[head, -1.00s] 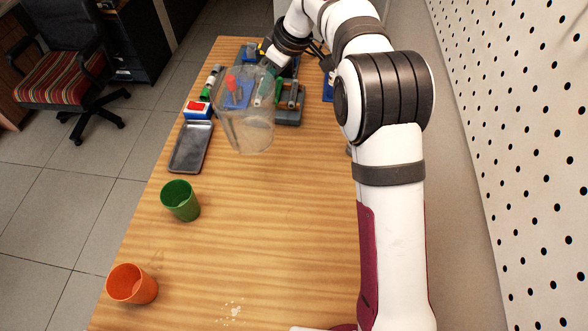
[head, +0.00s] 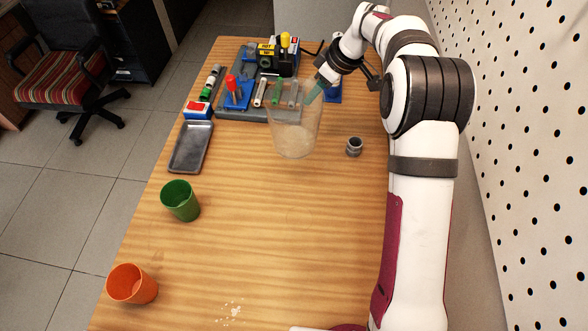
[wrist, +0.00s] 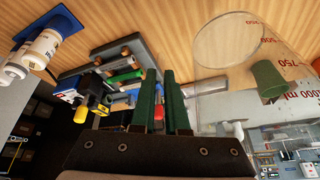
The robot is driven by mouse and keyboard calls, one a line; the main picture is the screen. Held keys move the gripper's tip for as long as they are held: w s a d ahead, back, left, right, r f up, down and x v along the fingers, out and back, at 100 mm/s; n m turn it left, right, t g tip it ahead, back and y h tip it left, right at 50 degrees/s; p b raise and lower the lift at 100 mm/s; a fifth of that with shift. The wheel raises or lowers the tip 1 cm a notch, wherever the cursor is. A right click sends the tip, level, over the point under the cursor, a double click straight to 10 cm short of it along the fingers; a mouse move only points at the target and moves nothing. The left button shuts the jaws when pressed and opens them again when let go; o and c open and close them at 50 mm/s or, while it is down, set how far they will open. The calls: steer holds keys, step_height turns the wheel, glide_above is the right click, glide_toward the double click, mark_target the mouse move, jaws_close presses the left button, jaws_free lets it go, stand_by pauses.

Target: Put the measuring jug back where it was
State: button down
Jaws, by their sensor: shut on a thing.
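The clear measuring jug (head: 294,135) is near the middle of the table's far half in the head view, roughly upright, with its base low over or on the wood; I cannot tell which. In the wrist view the see-through jug (wrist: 290,62) fills the right side, with red volume marks on its wall. My gripper (head: 313,91) is at the jug's upper right edge in the head view, shut on the jug. Its green fingers (wrist: 166,98) show in the wrist view. The exact grip spot is hard to make out.
A tool rack (head: 240,111) stands just behind the jug. A grey fitting (head: 354,146) is right of it. A grey tray (head: 190,147), a green cup (head: 180,203) and an orange cup (head: 131,285) line the left edge. White bits (head: 231,313) lie in front. The table's middle is clear.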

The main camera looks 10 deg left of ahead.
step_height(320, 180, down, 12)
steer(key=shift+f, duration=0.1)
steer(key=c, duration=0.9)
jaws_free()
steer(key=v, duration=1.1)
steer(key=s+d+r+m, duration=0.1)
steer(key=s+r+m, duration=0.3)
steer(key=s+r, duration=0.4)
steer(key=s+d+m+h, duration=0.1)
steer(key=s+m, duration=0.3)
steer(key=s, duration=0.6)
steer(key=s+d+m+g+h, duration=0.1)
steer(key=s+m, duration=0.4)
steer(key=s, duration=0.5)
steer(key=s+d+m+g, duration=0.1)
steer(key=s+m, duration=0.4)
steer(key=s, duration=0.5)
steer(key=shift+s+d+f+h, duration=0.3)
steer(key=shift+s+d+h, duration=0.1)
steer(key=shift+d, duration=0.2)
